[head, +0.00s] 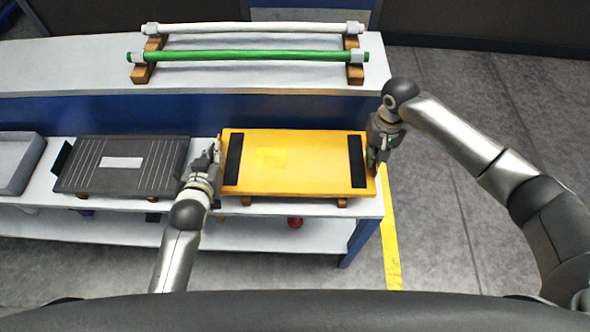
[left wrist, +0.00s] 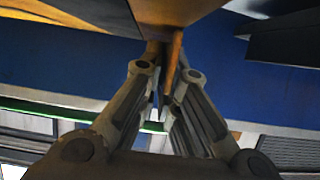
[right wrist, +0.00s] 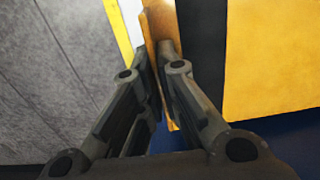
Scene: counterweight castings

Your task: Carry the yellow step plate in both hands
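The yellow step plate (head: 295,165), with a black strip near each end, lies flat over small wooden blocks on the white bench (head: 215,204). I cannot tell whether it touches the blocks. My left gripper (head: 216,158) is at the plate's left end, and in the left wrist view its fingers (left wrist: 168,85) are closed around an orange end flange (left wrist: 174,58). My right gripper (head: 376,160) is at the right end. In the right wrist view its fingers (right wrist: 162,75) are closed on the orange flange (right wrist: 158,28) there.
A dark grey ribbed plate (head: 125,178) sits on blocks left of my left gripper, with a grey tray (head: 15,165) beyond it. White (head: 250,28) and green (head: 250,56) bars lie on the raised shelf behind. The floor (head: 450,220) at right is clear, with a yellow line (head: 391,250).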

